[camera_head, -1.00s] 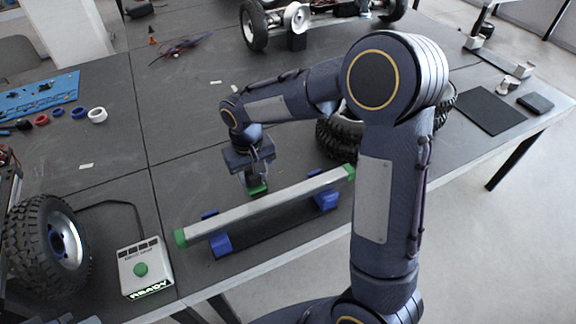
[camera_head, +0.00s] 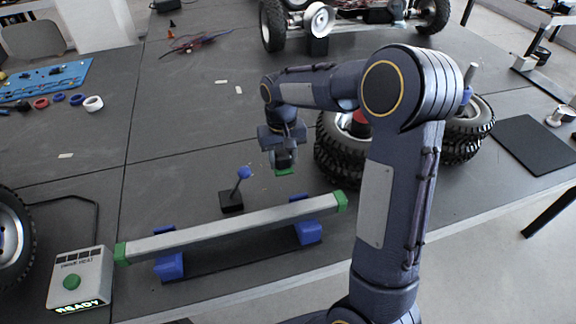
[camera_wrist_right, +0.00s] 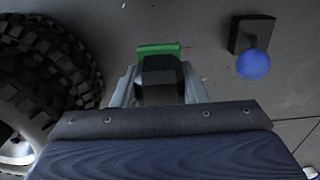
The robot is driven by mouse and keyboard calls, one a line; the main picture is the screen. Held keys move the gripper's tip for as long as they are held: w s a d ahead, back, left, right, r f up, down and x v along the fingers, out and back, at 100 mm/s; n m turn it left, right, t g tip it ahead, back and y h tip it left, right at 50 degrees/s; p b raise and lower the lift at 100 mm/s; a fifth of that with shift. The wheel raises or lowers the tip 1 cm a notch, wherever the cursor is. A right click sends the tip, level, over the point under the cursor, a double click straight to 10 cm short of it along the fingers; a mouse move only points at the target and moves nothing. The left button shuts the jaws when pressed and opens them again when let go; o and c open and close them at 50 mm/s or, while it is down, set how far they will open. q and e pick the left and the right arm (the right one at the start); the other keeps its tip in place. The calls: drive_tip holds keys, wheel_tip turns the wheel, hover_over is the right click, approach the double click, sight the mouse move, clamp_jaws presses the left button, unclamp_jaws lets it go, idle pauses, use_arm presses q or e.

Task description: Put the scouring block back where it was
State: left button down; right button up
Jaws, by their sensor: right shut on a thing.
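My right gripper (camera_head: 284,160) is shut on the scouring block, a dark block with a green underside. The block's green edge (camera_head: 286,172) shows just below the fingers in the head view. In the right wrist view, the dark body of the scouring block (camera_wrist_right: 160,78) is between the fingers, with its green part (camera_wrist_right: 158,49) beyond. The gripper is over the dark table, behind the bar and left of the stacked tyres. I cannot tell whether the block touches the table. My left gripper is not in view.
A grey bar (camera_head: 235,226) with green ends lies on blue supports in front. A black-based stand with a blue ball (camera_head: 245,173) is left of the gripper. Tyres (camera_head: 340,150) stand close on its right. A button box (camera_head: 80,279) is front left. The table behind is mostly clear.

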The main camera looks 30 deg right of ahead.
drive_tip(key=w+d+f, duration=0.1)
drive_tip(key=f, duration=0.1)
drive_tip(key=w+d+f, duration=0.1)
drive_tip(key=f, duration=0.1)
drive_tip(key=w+d+f, duration=0.1)
drive_tip(key=shift+w+d+f, duration=0.15)
drive_tip(key=shift+d+f, duration=0.15)
drive_tip(key=shift+f, duration=0.1)
drive_tip(key=shift+w+d+f, duration=0.1)
drive_tip(key=shift+w+f, duration=0.05)
drive_tip(key=shift+f, duration=1.55)
drive_tip(key=shift+f, duration=0.15)
drive_tip(key=o, duration=1)
